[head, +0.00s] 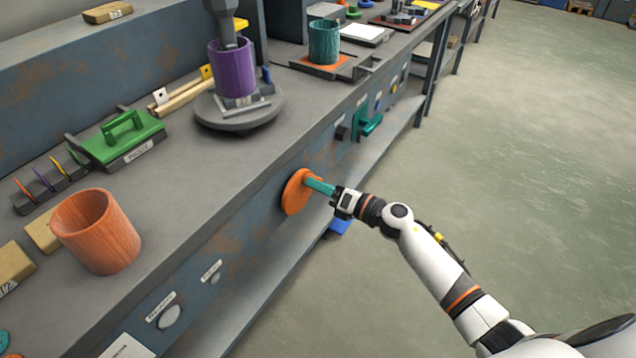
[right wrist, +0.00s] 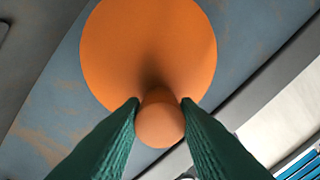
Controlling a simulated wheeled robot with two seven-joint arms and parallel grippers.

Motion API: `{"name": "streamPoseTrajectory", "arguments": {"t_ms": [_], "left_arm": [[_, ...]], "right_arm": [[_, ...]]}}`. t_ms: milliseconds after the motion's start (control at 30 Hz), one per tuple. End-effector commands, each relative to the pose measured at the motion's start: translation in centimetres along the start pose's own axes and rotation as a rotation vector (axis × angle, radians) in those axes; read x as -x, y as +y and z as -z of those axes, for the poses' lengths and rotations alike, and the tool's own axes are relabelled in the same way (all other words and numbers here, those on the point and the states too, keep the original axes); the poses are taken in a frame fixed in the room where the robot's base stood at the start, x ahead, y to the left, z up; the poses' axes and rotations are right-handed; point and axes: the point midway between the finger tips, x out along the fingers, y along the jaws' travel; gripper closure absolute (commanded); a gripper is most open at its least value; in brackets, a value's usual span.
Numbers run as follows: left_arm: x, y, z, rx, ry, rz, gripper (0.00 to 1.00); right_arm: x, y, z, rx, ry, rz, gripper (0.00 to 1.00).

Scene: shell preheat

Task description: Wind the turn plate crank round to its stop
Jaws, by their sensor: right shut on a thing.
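The turn plate crank is an orange disc (head: 295,194) on the front face of the bench. In the right wrist view the disc (right wrist: 148,45) faces me, and its round orange knob (right wrist: 160,124) sticks out toward the camera, low on the disc. My right gripper (head: 311,182) is shut on this knob, with one green finger on each side. The round grey turn plate (head: 212,122) lies on the bench top behind the crank. A purple cylinder (head: 233,70) stands upright on it, beneath a grey vertical post. My left gripper is not in view.
An orange-brown cup (head: 97,232) and a green handled block (head: 124,141) stand on the bench to the left. Teal handles (head: 370,125) stick out of the bench front beyond the crank. A lower shelf runs beneath. The floor to the right is clear.

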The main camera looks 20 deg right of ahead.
Motion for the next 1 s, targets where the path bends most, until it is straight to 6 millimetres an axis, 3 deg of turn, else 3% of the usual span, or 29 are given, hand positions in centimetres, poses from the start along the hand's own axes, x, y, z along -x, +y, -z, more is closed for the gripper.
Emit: {"name": "streamPoseTrajectory", "arguments": {"t_ms": [500,1000], "left_arm": [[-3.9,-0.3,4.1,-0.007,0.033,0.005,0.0],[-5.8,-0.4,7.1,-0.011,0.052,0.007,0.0]], "right_arm": [[0.1,1.9,0.2,-0.493,0.001,-0.004,0.95],[0.1,3.4,-0.5,-0.896,0.001,-0.003,0.95]]}}
